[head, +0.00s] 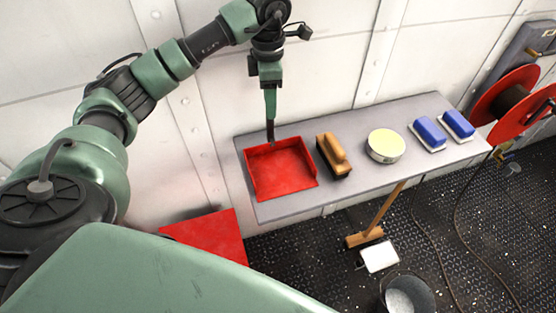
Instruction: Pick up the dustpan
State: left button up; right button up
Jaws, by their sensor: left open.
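The red dustpan (283,174) lies at the left end of a grey wall shelf (360,182), its tray facing up. My left gripper (270,138) points straight down at the back edge of the dustpan, by its upper rim. It is open. The dustpan's handle is not clear to see; the gripper covers part of that spot. I cannot tell whether the fingers touch the dustpan. My right gripper is not in view.
A wooden brush (333,153), a round tin (385,146) and two blue-backed pads (429,133) stand in a row right of the dustpan. A red reel (506,105) is at right. Below are a broom (376,222), a bucket (408,294) and a red panel (211,237).

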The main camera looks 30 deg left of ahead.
aim_at(270, 124)
pick_arm(q)
notch_tip(270, 124, down, 3)
jog(key=shift+f, duration=0.1)
jog(key=f+p, duration=0.2)
jog(key=f, duration=0.3)
jog(key=shift+a+f, duration=0.2)
jog(key=shift+f, duration=0.2)
grip_shut()
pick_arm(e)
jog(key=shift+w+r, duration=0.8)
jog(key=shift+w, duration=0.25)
pick_arm(q)
jog(key=shift+w, duration=0.1)
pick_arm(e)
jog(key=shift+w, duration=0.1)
